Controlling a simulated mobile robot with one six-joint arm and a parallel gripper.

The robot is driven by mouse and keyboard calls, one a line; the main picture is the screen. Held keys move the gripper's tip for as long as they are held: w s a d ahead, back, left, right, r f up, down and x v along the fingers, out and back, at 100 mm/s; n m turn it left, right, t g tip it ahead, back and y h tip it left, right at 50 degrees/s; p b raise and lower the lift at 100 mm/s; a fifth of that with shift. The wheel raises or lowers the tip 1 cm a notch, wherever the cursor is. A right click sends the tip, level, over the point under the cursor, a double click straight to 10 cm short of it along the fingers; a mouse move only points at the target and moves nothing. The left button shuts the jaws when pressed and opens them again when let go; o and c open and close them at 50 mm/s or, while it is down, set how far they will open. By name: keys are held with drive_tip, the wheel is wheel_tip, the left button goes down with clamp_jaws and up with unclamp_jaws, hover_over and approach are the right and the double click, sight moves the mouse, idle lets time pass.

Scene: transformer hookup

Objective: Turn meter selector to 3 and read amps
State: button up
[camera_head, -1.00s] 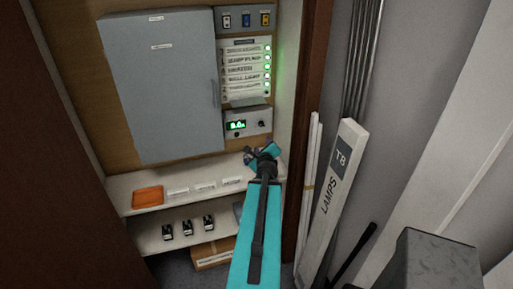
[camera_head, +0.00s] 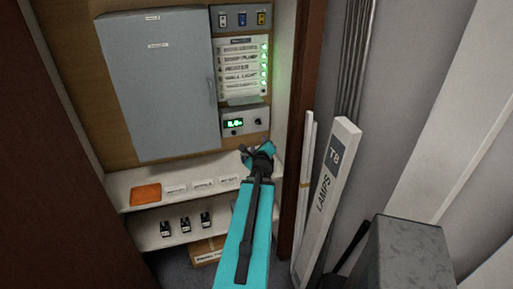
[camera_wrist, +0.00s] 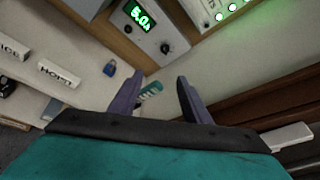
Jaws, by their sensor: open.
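The meter (camera_head: 245,121) is a grey box with a lit green display, mounted below the row of labelled lights. Its display (camera_wrist: 139,15) seems to read 5.0 A in the wrist view; it is blurred in the head view. The black selector knob (camera_head: 258,121) is on the meter's right side, and shows in the wrist view (camera_wrist: 165,48) beyond my fingertips. The number it points to is too small to tell. My gripper (camera_wrist: 159,80) is open, with its fingers apart from the knob. In the head view my gripper (camera_head: 247,153) is below the meter.
A grey cabinet (camera_head: 165,80) is left of the meter. The shelf (camera_head: 165,185) below holds an orange item (camera_head: 146,194) and white labelled blocks. A blue padlock (camera_wrist: 110,69) shows near the left finger. A lamp carton (camera_head: 329,200) and door frame stand on the right.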

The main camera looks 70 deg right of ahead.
drive_tip(key=w+a+f+m+b, duration=0.2)
drive_tip(key=w+a+f+m, duration=0.35)
drive_tip(key=w, duration=0.25)
drive_tip(key=w+a+f+m+b, duration=0.2)
drive_tip(key=w+a+f+m, duration=0.25)
drive_tip(key=w+f, duration=0.25)
drive_tip(key=w+a+f+m+g+y+b, duration=0.2)
drive_tip(key=w+a+f+m, duration=0.25)
drive_tip(key=a+f, duration=0.55)
drive_tip(key=w+a+f+m+g+y+b, duration=0.1)
drive_tip(key=w+a+f+m+y+b, duration=0.15)
drive_tip(key=a+f+m, duration=0.55)
drive_tip(key=s+a+f+m+g+y+b, duration=0.1)
drive_tip(key=s+a+f+m+g+y, duration=0.15)
drive_tip(key=a+f, duration=0.85)
drive_tip(key=s+a+f+m+g+y+b, duration=0.1)
drive_tip(key=s+a+f+y, duration=0.15)
drive_tip(key=a+f, duration=0.85)
drive_tip(key=s+a+m+g+y+b, duration=0.1)
drive_tip(key=s+a, duration=0.2)
drive_tip(key=a, duration=0.4)
drive_tip(key=s+a+f+m+g+y+b, duration=0.1)
drive_tip(key=s+a, duration=0.3)
drive_tip(key=a, duration=0.4)
drive_tip(key=s+a+m+g+y, duration=0.2)
drive_tip(key=s+a, duration=0.2)
drive_tip(key=a, duration=0.4)
drive_tip(key=shift+a+f+b, duration=0.2)
drive_tip(key=shift+b, duration=0.2)
